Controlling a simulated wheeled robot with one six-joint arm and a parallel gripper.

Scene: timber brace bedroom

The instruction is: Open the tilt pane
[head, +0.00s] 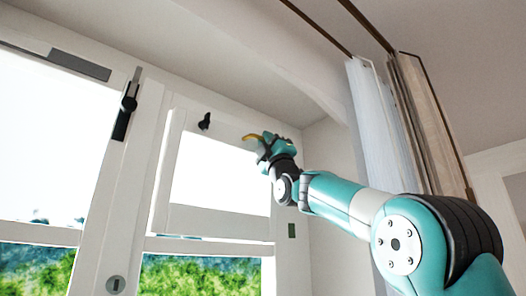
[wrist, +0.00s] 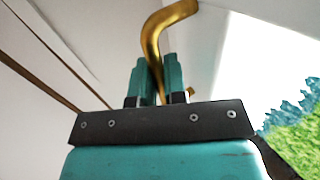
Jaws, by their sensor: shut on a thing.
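The tilt pane (head: 205,222) is a white-framed upper pane in the right part of the window in the head view. A curved gold handle (head: 250,137) shows at its upper right, and it fills the top middle of the wrist view (wrist: 160,25). My gripper (head: 264,146) is at this handle. In the wrist view its teal fingers (wrist: 151,75) are shut on the handle's lower part, which they partly hide. A black latch (head: 204,122) sits at the pane's top edge. I cannot tell how far the pane stands from its frame.
A black handle (head: 126,108) is on the post left of the pane. Curtains (head: 385,125) hang at the right, close behind my arm. A sloping timber brace (head: 270,60) and the ceiling are above. Greenery (head: 200,275) shows through the lower glass.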

